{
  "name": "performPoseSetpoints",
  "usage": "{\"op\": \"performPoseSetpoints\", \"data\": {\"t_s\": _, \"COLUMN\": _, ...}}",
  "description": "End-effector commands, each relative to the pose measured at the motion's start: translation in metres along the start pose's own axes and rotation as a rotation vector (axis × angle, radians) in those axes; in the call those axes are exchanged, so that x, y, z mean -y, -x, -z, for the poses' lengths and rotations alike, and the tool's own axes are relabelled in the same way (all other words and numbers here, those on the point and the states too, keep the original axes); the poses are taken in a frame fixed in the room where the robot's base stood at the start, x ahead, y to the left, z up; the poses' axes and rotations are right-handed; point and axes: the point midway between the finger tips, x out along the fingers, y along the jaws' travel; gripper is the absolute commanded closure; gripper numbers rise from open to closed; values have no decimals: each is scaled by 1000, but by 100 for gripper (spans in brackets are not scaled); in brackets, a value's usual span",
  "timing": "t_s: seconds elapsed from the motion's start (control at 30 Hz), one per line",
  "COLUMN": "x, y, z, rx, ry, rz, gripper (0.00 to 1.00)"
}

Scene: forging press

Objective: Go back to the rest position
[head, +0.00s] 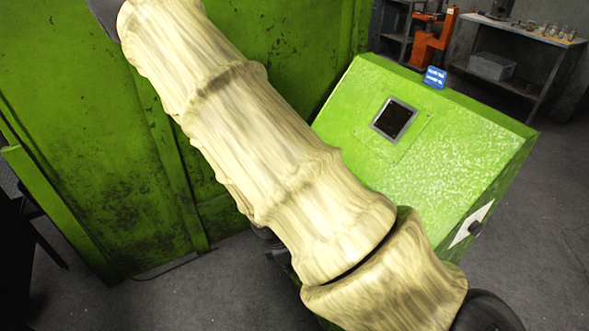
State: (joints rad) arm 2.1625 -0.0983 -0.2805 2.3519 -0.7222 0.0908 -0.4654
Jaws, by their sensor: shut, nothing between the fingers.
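My arm crosses the head view from the lower right to the upper left, in a pale, wood-like cover. A dark part of it shows at the top left edge and another at the bottom right corner. My gripper is not visible in this view. The arm hides part of the green machinery behind it.
A large green panel (75,130) of the press stands behind on the left. A green cabinet (440,140) with a dark square window (393,119) and a small blue sign (435,77) stands right. Beyond are an orange device (434,42) and a workbench (520,32). Grey floor (545,240) is clear at right.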

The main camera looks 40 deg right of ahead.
Motion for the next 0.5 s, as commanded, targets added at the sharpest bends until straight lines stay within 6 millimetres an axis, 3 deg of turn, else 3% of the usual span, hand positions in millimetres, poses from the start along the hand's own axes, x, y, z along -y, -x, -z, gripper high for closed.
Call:
{"op": "performPoseSetpoints", "data": {"t_s": 0.2, "x": 0, "y": 12, "z": 0, "rx": -1, "ry": 0, "rz": -1, "gripper": 100}}
{"op": "performPoseSetpoints", "data": {"t_s": 0.5, "x": 1, "y": 14, "z": 0, "rx": 0, "ry": 0, "rz": 0, "gripper": 100}}
